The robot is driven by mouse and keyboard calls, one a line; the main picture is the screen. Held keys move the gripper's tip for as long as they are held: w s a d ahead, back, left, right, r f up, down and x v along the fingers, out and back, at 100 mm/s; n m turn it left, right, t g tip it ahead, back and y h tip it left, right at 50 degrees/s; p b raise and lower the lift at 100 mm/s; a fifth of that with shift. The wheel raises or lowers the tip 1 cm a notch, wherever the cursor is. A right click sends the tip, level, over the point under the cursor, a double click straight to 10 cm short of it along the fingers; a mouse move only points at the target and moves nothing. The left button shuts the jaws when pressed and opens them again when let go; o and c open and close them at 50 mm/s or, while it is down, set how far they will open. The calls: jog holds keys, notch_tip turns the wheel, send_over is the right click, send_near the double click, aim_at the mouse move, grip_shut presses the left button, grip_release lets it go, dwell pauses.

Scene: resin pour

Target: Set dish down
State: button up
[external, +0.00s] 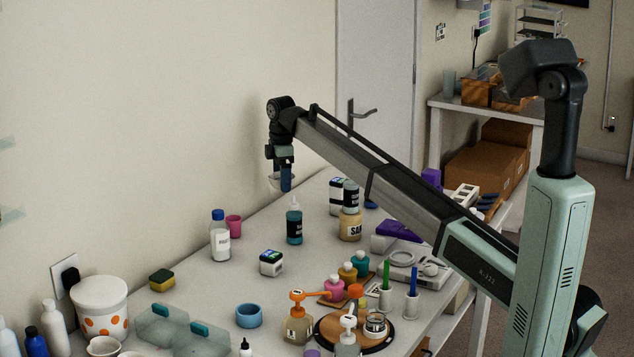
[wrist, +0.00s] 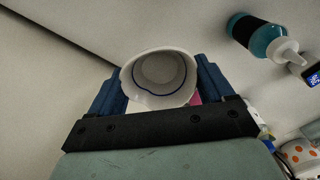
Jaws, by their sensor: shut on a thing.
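The dish is a small white cup-like bowl with a thin blue line inside. In the wrist view the dish (wrist: 160,72) sits between the two blue fingers of my gripper (wrist: 160,88), which is shut on it. I look into its open mouth, and it seems empty. In the external view my gripper (external: 284,178) points down over the far part of the table, with the dish (external: 274,183) partly hidden behind a finger. The dish appears held above the tabletop, near the wall side.
On the white table (external: 190,270), a teal bottle (external: 294,226), a white blue-capped bottle (external: 220,240) and a pink cup (external: 234,226) stand near my gripper. A small dark-topped box (external: 271,263) and a blue ring-shaped bowl (external: 249,316) stand closer. Pump bottles crowd the front right.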

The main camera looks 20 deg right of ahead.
aim_at(283, 220)
jog(key=shift+f, duration=5.05)
jog(key=shift+f, duration=0.1)
jog(key=o, duration=0.9)
jog(key=shift+o, duration=0.2)
notch_tip(283, 220, up, 12)
jog(key=shift+r, duration=0.1)
